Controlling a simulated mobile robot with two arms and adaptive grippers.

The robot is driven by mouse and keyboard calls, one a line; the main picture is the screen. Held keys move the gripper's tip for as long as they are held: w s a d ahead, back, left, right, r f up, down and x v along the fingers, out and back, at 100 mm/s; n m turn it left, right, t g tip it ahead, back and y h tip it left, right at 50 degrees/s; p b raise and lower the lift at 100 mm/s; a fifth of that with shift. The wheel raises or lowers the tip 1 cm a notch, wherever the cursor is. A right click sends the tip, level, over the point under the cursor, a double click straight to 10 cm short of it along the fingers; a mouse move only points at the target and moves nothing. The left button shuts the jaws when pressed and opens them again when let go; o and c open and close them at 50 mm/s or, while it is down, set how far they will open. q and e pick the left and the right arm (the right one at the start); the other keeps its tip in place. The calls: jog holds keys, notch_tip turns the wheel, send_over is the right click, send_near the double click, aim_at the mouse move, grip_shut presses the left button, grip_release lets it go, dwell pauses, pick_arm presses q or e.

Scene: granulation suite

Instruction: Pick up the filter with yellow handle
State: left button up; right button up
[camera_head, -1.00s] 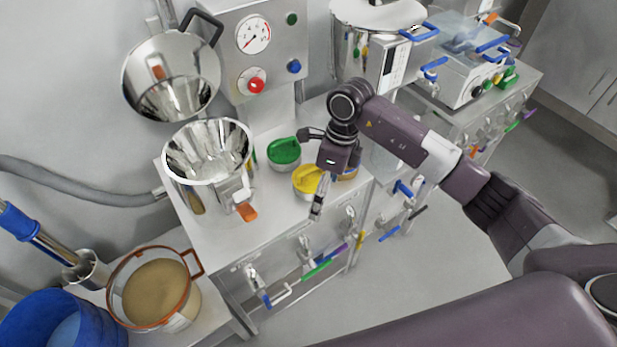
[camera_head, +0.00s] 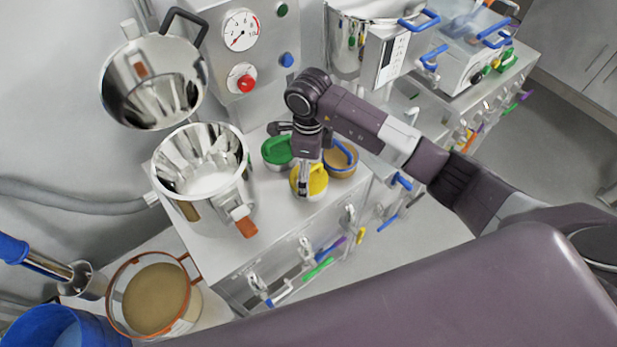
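The filter with the yellow handle (camera_head: 318,181) sits on the metal worktop, between a green-handled filter (camera_head: 276,151) and a blue-handled filter (camera_head: 341,163). My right gripper (camera_head: 290,160) comes in from the right, above the worktop. It appears open, with its fingers spread apart. One finger overlaps the yellow handle in the picture and hides part of it. I cannot tell whether it touches the handle. My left gripper is not in view.
A steel bowl (camera_head: 181,178) with an orange-handled clamp stands left of the filters, with its open lid (camera_head: 155,85) behind. A gauge panel (camera_head: 262,50) rises behind the filters. An orange-rimmed sieve (camera_head: 122,322) is at lower left. Valves line the worktop's front.

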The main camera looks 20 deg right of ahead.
jog(key=shift+f, duration=1.1)
jog(key=shift+w, duration=0.1)
jog(key=c, duration=1.2)
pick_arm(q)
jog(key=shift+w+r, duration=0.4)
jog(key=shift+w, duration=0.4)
pick_arm(e)
jog(key=shift+c, duration=0.8)
